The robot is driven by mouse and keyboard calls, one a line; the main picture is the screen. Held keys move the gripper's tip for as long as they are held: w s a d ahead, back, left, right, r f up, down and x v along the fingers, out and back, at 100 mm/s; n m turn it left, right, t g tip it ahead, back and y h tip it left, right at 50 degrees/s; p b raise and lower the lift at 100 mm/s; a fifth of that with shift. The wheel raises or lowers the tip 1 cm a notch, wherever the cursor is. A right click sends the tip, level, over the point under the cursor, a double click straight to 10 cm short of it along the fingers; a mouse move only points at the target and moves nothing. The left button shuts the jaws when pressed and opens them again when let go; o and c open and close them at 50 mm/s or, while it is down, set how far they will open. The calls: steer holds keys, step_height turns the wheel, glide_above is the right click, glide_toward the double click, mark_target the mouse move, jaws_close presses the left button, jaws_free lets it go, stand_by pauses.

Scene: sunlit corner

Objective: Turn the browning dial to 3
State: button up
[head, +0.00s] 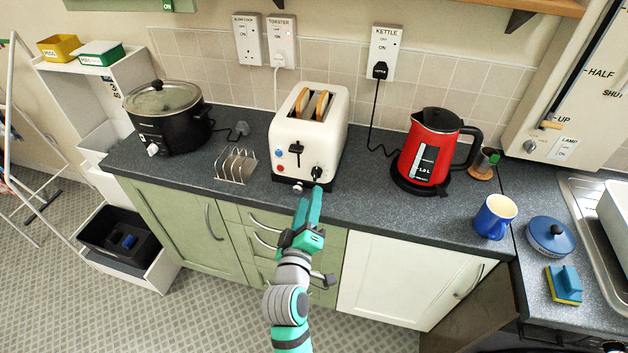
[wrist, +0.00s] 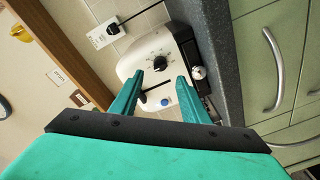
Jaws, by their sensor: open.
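The cream toaster (head: 326,133) stands on the grey worktop with two slices of bread in its slots. Its black browning dial (head: 317,173) is low on the front, to the right of the black lever (head: 296,149). The dial also shows in the wrist view (wrist: 159,63), with marks around it too small to read; I cannot tell its setting. My gripper (head: 311,192) is open and empty, just in front of the toaster's lower right front. In the wrist view the dial appears just beyond the two teal fingertips (wrist: 160,77), with no contact visible.
A small pale knob (head: 297,188) sits low at the toaster's front. A toast rack (head: 236,165) and black slow cooker (head: 168,118) stand left. A red kettle (head: 428,152) and blue mug (head: 494,217) stand right. Worktop between toaster and kettle is clear, apart from the kettle's cord.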

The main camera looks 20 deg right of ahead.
mark_target(315, 178)
steer(key=x, duration=0.8)
steer(key=shift+r, duration=0.1)
steer(key=c, duration=1)
